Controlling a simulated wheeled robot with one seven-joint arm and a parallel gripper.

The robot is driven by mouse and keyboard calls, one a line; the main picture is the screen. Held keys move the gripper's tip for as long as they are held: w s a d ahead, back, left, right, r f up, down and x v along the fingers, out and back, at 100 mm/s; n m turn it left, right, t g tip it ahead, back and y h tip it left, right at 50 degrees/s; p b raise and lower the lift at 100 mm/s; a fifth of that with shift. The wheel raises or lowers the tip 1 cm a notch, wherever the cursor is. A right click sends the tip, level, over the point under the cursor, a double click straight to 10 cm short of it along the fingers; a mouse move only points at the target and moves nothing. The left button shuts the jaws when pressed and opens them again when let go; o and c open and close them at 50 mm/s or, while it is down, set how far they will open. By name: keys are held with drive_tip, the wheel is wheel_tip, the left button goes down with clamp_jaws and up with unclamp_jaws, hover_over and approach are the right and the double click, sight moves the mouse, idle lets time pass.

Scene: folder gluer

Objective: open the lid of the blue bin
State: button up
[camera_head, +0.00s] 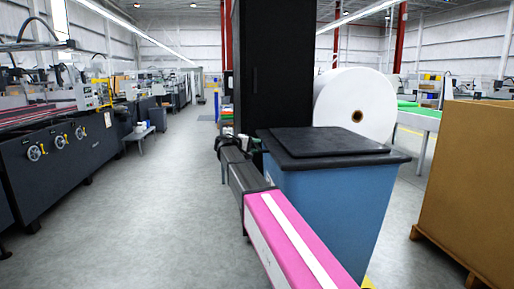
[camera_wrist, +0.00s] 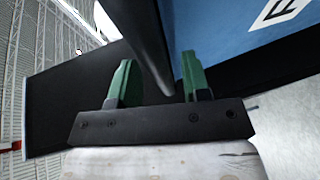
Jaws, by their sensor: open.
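The blue bin (camera_head: 325,215) stands right of centre in the head view, with its black lid (camera_head: 325,145) lying flat and shut on top. In the wrist view the bin's blue wall (camera_wrist: 240,35) fills the upper right, with part of a white label. The lid's dark rim (camera_wrist: 138,30) runs down between the two green fingers of my gripper (camera_wrist: 156,62). The fingers are apart, with a gap on each side of the rim; I cannot tell whether either touches it. In the head view my gripper (camera_head: 254,145) is small and partly hidden at the lid's left edge.
A tall black cabinet (camera_head: 275,65) stands behind the bin, and a big white roll (camera_head: 355,105) is behind it to the right. A brown box (camera_head: 475,185) on a pallet is at the right. Free floor (camera_head: 165,200) lies to the left, before a long machine (camera_head: 60,150).

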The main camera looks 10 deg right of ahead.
drive_tip(key=shift+w+d+f, duration=0.1)
drive_tip(key=shift+w+d, duration=0.1)
drive_tip(key=shift+d, duration=0.3)
clamp_jaws()
